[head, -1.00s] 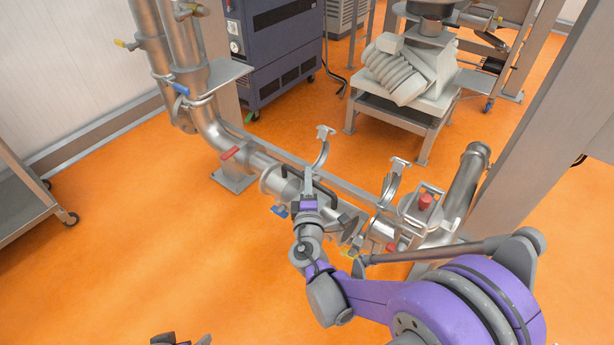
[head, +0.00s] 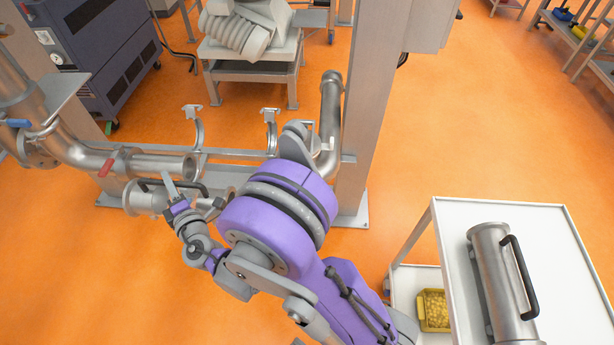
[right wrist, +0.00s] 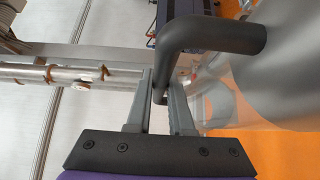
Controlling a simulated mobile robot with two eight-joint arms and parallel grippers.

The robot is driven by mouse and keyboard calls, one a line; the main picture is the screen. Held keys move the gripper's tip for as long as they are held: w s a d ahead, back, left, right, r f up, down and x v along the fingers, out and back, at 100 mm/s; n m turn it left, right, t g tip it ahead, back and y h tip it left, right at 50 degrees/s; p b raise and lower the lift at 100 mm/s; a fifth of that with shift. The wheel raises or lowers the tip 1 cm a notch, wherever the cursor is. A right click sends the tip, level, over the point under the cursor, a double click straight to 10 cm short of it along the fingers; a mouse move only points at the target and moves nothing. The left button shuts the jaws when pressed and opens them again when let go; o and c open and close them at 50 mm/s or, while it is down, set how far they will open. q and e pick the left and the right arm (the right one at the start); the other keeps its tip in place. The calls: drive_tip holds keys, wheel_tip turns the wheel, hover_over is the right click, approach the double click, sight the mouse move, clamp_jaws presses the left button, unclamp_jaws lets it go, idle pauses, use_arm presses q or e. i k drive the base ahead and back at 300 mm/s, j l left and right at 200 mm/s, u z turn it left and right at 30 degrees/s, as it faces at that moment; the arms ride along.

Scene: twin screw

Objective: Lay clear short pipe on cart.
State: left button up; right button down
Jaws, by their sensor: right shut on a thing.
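My right gripper (head: 176,190) is shut on the black handle of a short steel pipe (head: 142,200). In the right wrist view the fingers (right wrist: 160,97) close around the handle (right wrist: 200,35), and the pipe's grey body (right wrist: 290,60) fills the right side. The pipe is held in front of the pipeline, partly hidden by my arm; I cannot tell whether its middle is clear. The white cart (head: 585,290) stands at the lower right. Another steel pipe with a black handle (head: 492,275) lies on its top, with bare space to its right. My left gripper is out of view.
Two open cradles (head: 197,133) (head: 271,133) stand on the frame, with a gap between the left pipe's open end (head: 190,165) and the upright pipe (head: 330,110). A steel post (head: 362,130) rises between pipeline and cart. A yellow bin (head: 434,310) sits on the cart's lower shelf.

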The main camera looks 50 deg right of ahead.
sight(565, 292)
drive_tip(key=u, duration=3.3)
drive_tip(key=i+j+u, duration=0.1)
drive_tip(key=i+u, duration=0.5)
drive_tip(key=u, duration=0.15)
drive_tip(key=i+u, duration=0.25)
drive_tip(key=u, duration=0.2)
drive_tip(key=i+u, duration=0.3)
drive_tip(key=u, duration=0.2)
drive_tip(key=i+u, duration=0.25)
drive_tip(key=u, duration=0.2)
drive_tip(key=i+u, duration=0.25)
drive_tip(key=u, duration=0.25)
drive_tip(key=i+j+u, duration=0.1)
drive_tip(key=i+u, duration=1.05)
drive_tip(key=i, duration=0.5)
